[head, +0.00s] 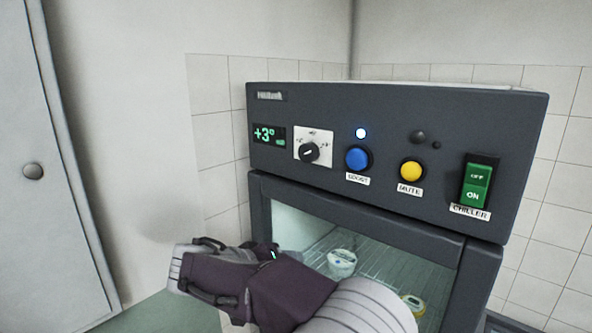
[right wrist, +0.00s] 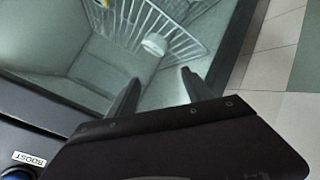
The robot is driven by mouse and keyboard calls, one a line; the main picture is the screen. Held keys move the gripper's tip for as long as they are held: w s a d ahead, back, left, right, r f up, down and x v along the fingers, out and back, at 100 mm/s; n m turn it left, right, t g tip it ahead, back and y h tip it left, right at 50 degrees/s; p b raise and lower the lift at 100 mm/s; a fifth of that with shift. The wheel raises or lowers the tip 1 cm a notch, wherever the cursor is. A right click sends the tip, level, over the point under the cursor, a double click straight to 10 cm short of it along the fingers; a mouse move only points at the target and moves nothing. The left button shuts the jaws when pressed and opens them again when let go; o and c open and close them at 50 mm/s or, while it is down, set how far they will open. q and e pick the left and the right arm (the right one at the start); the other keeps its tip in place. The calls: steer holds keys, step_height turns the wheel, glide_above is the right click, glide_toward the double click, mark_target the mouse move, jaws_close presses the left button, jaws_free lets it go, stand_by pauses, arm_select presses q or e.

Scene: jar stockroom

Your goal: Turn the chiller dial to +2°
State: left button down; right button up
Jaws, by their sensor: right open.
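The chiller dial (head: 308,152) is a black knob on a white plate, on the upper left of the chiller's dark front panel (head: 400,125). The small plate markings are too blurred to read. The green display (head: 268,135) beside the dial reads +3°. My right arm comes in from the bottom of the head view, and its hand is below and left of the dial, apart from it. In the right wrist view my right gripper (right wrist: 162,90) is open and empty, its two dark fingers in front of the glass door. My left gripper is not in view.
Right of the dial are a blue BOOST button (head: 358,158) under a lit lamp (head: 361,133), a yellow MUTE button (head: 411,172) and a green CHILLER switch (head: 479,183). Jars (head: 342,263) stand behind the glass. A grey door (head: 45,180) is at left.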

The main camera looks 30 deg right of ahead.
step_height(320, 180, up, 15)
steer(key=w+a+m+t+h+p, duration=0.1)
steer(key=a+m+t+h, duration=0.1)
steer(key=m+h, duration=0.25)
steer(key=m+h+p, duration=0.1)
steer(key=m+h, duration=0.1)
steer(key=m, duration=0.4)
glide_toward(304, 155)
steer(key=shift+g, duration=0.3)
steer(key=p+x, duration=0.2)
steer(key=x, duration=0.2)
steer(key=p+x, duration=0.2)
steer(key=x, duration=0.2)
steer(key=shift+d+r, duration=0.1)
steer(key=shift+r, duration=0.15)
steer(key=shift+w+d+f, duration=0.1)
steer(key=shift+d+f, duration=0.05)
steer(key=shift+d, duration=0.1)
steer(key=shift+a, duration=0.1)
steer(key=shift+w, duration=0.1)
steer(key=shift+c, duration=0.3)
